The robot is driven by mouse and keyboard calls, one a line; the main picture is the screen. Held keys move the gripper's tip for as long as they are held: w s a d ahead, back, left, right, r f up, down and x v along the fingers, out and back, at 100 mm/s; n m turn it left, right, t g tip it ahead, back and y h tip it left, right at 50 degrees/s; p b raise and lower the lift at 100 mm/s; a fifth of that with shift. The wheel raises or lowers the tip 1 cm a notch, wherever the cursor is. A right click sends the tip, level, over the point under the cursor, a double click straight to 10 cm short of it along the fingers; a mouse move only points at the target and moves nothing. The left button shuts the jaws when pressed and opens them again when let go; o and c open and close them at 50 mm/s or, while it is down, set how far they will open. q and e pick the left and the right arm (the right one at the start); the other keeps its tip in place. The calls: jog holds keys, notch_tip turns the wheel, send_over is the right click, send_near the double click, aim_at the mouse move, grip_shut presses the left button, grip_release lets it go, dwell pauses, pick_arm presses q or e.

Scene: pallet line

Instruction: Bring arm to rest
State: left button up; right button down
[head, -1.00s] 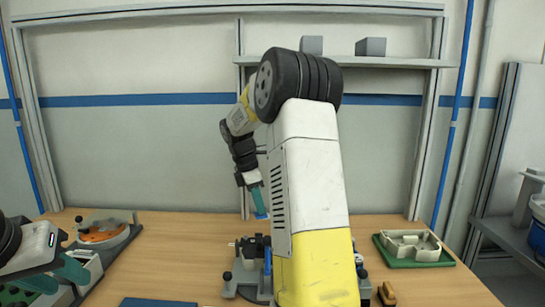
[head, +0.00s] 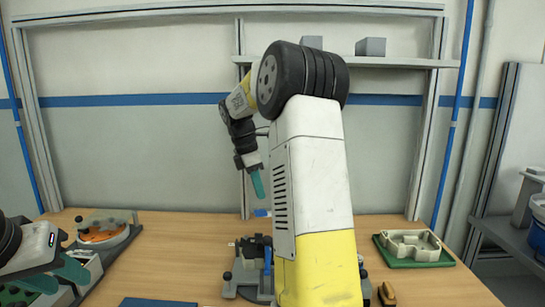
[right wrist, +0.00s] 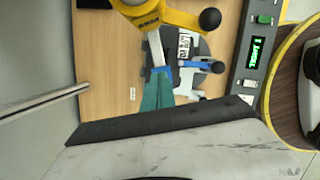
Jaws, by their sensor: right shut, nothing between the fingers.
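My right arm stands large in the middle of the head view. Its gripper (head: 257,184) has teal fingers closed together, pointing down, empty, in the air above the back of the bench. In the right wrist view the shut teal fingers (right wrist: 158,92) show in front of a grey fixture with a blue clamp (right wrist: 197,65). My left gripper (head: 57,276) is at the lower left of the head view, its two teal fingers apart with nothing seen between them.
A wooden bench (head: 180,255) carries a clamp fixture (head: 245,275), partly hidden behind my right arm. A green tray with a pale part (head: 412,246) lies at right. A round holder with orange contents (head: 102,232) is at left. A shelf (head: 395,62) is behind.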

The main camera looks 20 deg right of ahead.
jog(key=s+a+r+m+t+y, duration=0.1)
jog(key=s+a+m, duration=0.3)
jog(key=s, duration=0.4)
jog(key=s+a+r+m+t+y, duration=0.1)
jog(key=s+a+m+t+y, duration=0.1)
jog(key=s+a+m, duration=0.3)
jog(key=s+a+r+m+t+y, duration=0.1)
jog(key=s+a+m, duration=0.4)
jog(key=s, duration=0.7)
jog(key=m+t+y, duration=0.1)
jog(key=t, duration=0.1)
jog(key=shift+s+m+t, duration=0.3)
jog(key=shift+s+m, duration=0.1)
jog(key=shift+d, duration=0.1)
